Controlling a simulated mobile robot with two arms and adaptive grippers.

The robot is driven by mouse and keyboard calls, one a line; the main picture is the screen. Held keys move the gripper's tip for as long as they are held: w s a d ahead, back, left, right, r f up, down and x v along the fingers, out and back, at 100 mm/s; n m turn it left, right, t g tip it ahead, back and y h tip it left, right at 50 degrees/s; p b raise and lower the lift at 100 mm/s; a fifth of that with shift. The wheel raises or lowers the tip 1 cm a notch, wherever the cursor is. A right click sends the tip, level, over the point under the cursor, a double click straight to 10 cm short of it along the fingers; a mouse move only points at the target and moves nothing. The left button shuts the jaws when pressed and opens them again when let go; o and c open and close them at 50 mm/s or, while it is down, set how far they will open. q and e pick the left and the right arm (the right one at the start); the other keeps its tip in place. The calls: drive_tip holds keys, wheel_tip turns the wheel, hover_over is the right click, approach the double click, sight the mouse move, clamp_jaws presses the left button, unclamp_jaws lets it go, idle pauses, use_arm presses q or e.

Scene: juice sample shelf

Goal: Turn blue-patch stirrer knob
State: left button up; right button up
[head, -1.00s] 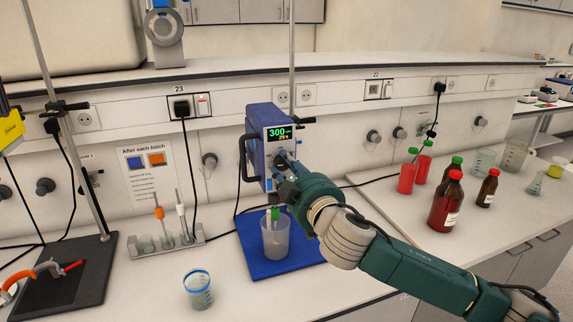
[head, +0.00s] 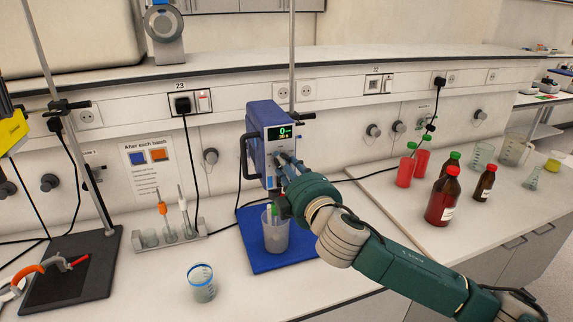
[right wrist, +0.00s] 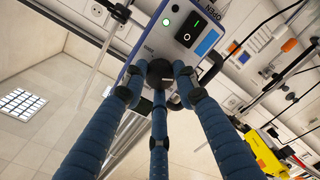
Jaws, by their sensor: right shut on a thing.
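The blue stirrer (head: 263,128) stands at the middle of the bench, and its lit display (head: 281,132) reads 0. In the right wrist view its white front panel shows a blue patch (right wrist: 208,42) beside a black switch (right wrist: 189,28). The round black stirrer knob (right wrist: 160,72) sits below these, between my fingertips. My right gripper (head: 283,168) is at the stirrer's front, its fingers (right wrist: 160,85) closed around the knob. In the head view my gripper hides the knob. My left gripper is not in view.
A beaker (head: 275,237) stands on the stirrer's blue base (head: 262,258), close under my right wrist. A blue-rimmed beaker (head: 202,287) stands in front. Red and brown bottles (head: 442,198) stand to the right. A rack (head: 168,238) and a dark stand base (head: 70,272) are left.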

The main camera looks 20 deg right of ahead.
drive_tip(key=shift+a+r, duration=0.1)
drive_tip(key=shift+r, duration=0.05)
drive_tip(key=o, duration=1.1)
drive_tip(key=shift+o, duration=0.3)
drive_tip(key=shift+s, duration=0.1)
drive_tip(key=s, duration=1.1)
drive_tip(key=shift+s+d+r, duration=0.15)
drive_tip(key=shift+s+d, duration=0.1)
drive_tip(key=shift+s, duration=0.15)
